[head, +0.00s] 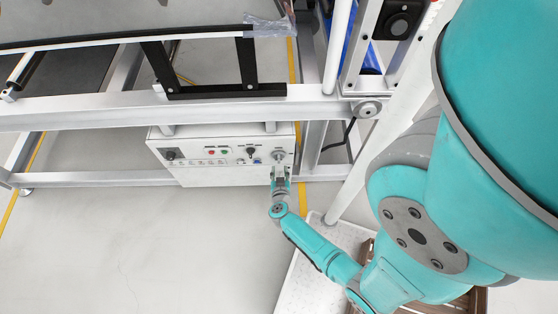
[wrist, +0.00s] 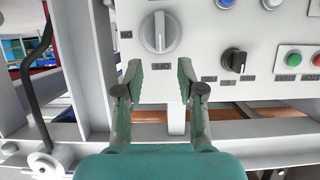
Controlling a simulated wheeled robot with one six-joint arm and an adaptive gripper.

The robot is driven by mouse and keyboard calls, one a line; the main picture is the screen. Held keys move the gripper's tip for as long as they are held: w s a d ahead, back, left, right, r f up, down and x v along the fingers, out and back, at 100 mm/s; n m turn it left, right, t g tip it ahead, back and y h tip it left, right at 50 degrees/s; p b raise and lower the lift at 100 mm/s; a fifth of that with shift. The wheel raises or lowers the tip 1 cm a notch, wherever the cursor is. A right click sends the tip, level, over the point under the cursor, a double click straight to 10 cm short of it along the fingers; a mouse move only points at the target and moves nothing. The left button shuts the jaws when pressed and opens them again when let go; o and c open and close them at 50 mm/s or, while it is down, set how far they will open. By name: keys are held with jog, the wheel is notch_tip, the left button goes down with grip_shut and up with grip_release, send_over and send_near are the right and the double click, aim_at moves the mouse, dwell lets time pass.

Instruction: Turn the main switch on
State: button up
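A white control panel (head: 220,155) hangs under the metal frame. At its right end in the head view is a large grey rotary knob (head: 279,155), which looks like the main switch. The knob shows large in the wrist view (wrist: 160,32), its handle upright in the picture, with a small label below it. My gripper (head: 280,172) is in front of the panel at that end. In the wrist view my gripper (wrist: 158,72) is open and empty, its fingertips just below the knob in the picture, apart from it. Whether the fingertips touch the panel cannot be told.
A black selector knob (wrist: 233,60), a green button (wrist: 293,60) and blue and white buttons share the panel. The metal frame beam (head: 190,112) runs above the panel. A black cable (head: 347,135) hangs at the right. The floor (head: 130,240) in front is clear.

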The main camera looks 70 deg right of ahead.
aim_at(279, 159)
jog(key=x, duration=0.7)
jog(key=shift+w+d, duration=0.1)
grip_shut()
